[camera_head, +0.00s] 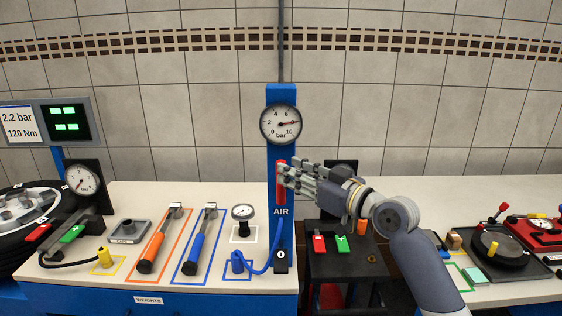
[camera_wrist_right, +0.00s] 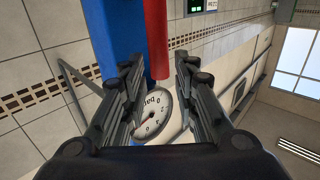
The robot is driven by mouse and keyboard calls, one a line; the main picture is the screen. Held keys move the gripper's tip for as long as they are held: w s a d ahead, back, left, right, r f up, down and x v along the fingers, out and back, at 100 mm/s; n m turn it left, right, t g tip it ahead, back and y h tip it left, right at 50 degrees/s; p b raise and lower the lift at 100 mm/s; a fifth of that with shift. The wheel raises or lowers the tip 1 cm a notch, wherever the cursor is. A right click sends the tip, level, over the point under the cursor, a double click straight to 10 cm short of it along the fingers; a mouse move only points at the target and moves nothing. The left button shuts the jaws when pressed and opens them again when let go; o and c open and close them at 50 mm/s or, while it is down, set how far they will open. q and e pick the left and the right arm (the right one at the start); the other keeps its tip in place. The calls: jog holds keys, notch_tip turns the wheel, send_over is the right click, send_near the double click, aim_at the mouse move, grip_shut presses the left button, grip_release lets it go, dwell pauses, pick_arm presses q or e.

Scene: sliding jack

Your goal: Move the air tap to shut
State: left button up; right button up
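The air tap is a red lever (camera_head: 281,192) on the front of the blue post (camera_head: 271,150), above the word AIR. It stands upright, in line with the post; its middle is partly hidden by my right gripper (camera_head: 289,176). In the right wrist view the red lever (camera_wrist_right: 157,40) lies between the two spread fingers of my right gripper (camera_wrist_right: 158,72), with a gap on each side. I cannot tell whether either finger touches it. My left gripper is not in view.
A pressure gauge (camera_head: 281,124) sits above the lever, its needle near 8. A blue hose (camera_head: 266,268) runs low by the post. Left of it lie a blue-handled wrench (camera_head: 196,250) and an orange-handled one (camera_head: 156,248). A dark cart (camera_head: 345,262) stands right of the post.

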jog(key=shift+p+x, duration=0.5)
jog(key=shift+x, duration=1.85)
grip_shut()
